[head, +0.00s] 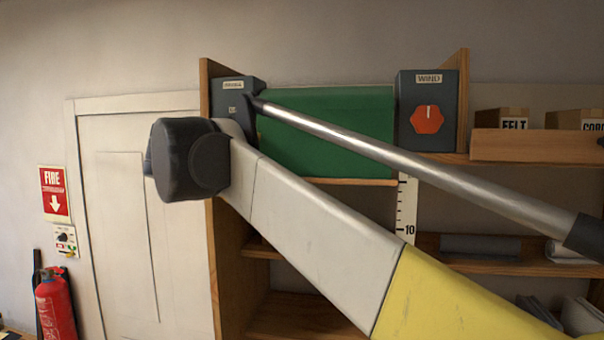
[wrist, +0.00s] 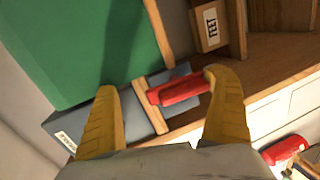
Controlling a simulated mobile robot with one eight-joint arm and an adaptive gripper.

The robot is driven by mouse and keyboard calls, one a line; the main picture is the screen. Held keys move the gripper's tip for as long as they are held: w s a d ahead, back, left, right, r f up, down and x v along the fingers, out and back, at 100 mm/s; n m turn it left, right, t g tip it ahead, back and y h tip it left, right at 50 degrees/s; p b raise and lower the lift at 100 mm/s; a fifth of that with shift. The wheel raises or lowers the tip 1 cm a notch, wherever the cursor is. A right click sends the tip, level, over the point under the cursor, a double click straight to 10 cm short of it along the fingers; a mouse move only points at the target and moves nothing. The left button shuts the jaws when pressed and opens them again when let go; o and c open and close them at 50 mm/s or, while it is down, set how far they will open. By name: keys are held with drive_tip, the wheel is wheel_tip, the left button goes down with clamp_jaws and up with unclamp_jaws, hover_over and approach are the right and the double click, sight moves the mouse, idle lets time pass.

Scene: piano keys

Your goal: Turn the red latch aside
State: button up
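In the wrist view, the red latch (wrist: 180,88) is a short bar beside a blue-grey box (wrist: 62,122) with a white label. It lies in the gap between the two yellow fingers of my gripper (wrist: 160,82), ahead of the tips and nearer the right one. My gripper is open, with nothing held; contact with the latch cannot be told. In the head view, a red hexagonal knob (head: 428,119) with a pale mark sits on the dark grey box (head: 409,138) labelled WIND.
A green panel (head: 330,105) lies between the WIND box and another dark box (head: 231,88). Wooden shelves (head: 305,305) stand below, partly behind my arm. Cartons stand right, one labelled FELT (head: 514,114). A pale door (head: 130,240) and red fire extinguisher (head: 54,305) are at left.

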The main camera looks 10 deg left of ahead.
drive_tip(key=r, duration=0.2)
drive_tip(key=r+n+t, duration=0.1)
drive_tip(key=r, duration=0.2)
drive_tip(key=r+t, duration=0.1)
drive_tip(key=r, duration=0.1)
drive_tip(key=shift+w+a+r+n, duration=0.15)
drive_tip(key=shift+a+r+n, duration=0.1)
drive_tip(key=shift+r+n, duration=0.15)
drive_tip(key=f+g, duration=0.1)
drive_tip(key=f, duration=0.1)
drive_tip(key=f+m, duration=0.1)
drive_tip(key=f, duration=0.1)
drive_tip(key=f+m+g, duration=0.1)
drive_tip(key=f, duration=0.2)
drive_tip(key=shift+s+d+g, duration=0.1)
drive_tip(key=shift+s+g, duration=0.15)
drive_tip(key=shift+g, duration=0.05)
drive_tip(key=s+a+b, duration=0.1)
drive_tip(key=s, duration=1.3)
